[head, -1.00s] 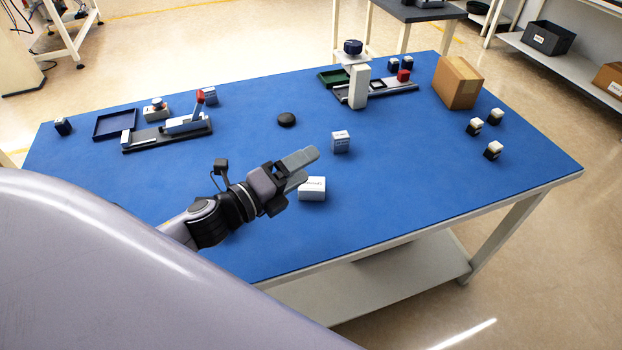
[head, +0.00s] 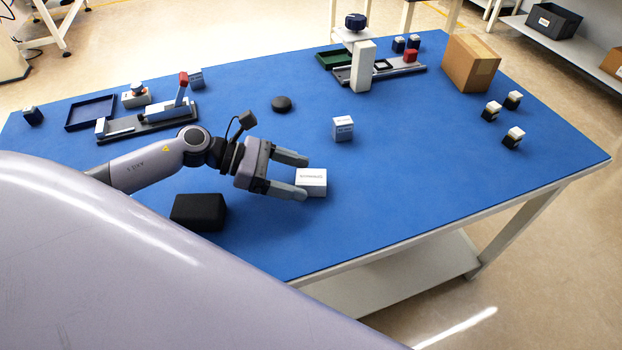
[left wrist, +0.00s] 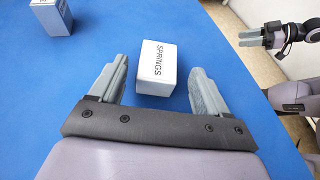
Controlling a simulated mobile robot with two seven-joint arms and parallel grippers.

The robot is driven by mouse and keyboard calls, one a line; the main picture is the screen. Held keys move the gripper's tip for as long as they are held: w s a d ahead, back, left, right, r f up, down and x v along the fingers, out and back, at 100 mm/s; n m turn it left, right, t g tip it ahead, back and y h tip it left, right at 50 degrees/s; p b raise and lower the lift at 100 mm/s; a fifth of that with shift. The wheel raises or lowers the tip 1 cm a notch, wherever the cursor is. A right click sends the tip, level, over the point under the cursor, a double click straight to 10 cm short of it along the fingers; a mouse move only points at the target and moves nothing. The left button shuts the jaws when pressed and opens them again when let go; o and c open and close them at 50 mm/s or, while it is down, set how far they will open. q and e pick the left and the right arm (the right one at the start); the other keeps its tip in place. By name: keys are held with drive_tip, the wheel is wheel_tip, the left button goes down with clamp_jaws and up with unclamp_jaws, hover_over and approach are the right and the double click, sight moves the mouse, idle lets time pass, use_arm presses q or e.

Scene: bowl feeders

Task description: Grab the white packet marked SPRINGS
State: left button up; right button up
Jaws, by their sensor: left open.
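The white packet marked SPRINGS (head: 312,184) lies on the blue table near its front edge; it also shows in the left wrist view (left wrist: 155,70), with its label readable. My left gripper (head: 304,177) is open and empty, low over the table at the packet's left side. In the left wrist view the packet's near end lies between the two spread fingertips, with a gap on each side. My right gripper (left wrist: 252,39) shows small at the top right of the left wrist view, beyond the table edge; its jaw opening is unclear.
Another white-topped packet (head: 343,128) stands behind the SPRINGS packet. A black block (head: 198,212) lies near my left arm. A black disc (head: 281,104), a cardboard box (head: 470,63) and several small dark-and-white packets are farther off. Table around the SPRINGS packet is clear.

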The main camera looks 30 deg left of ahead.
sight(304, 176)
use_arm(q)
drive_tip(key=shift+x, duration=1.9)
drive_tip(key=shift+w, duration=0.1)
drive_tip(key=c, duration=1.1)
drive_tip(key=shift+r+p, duration=0.2)
drive_tip(key=shift+p, duration=0.1)
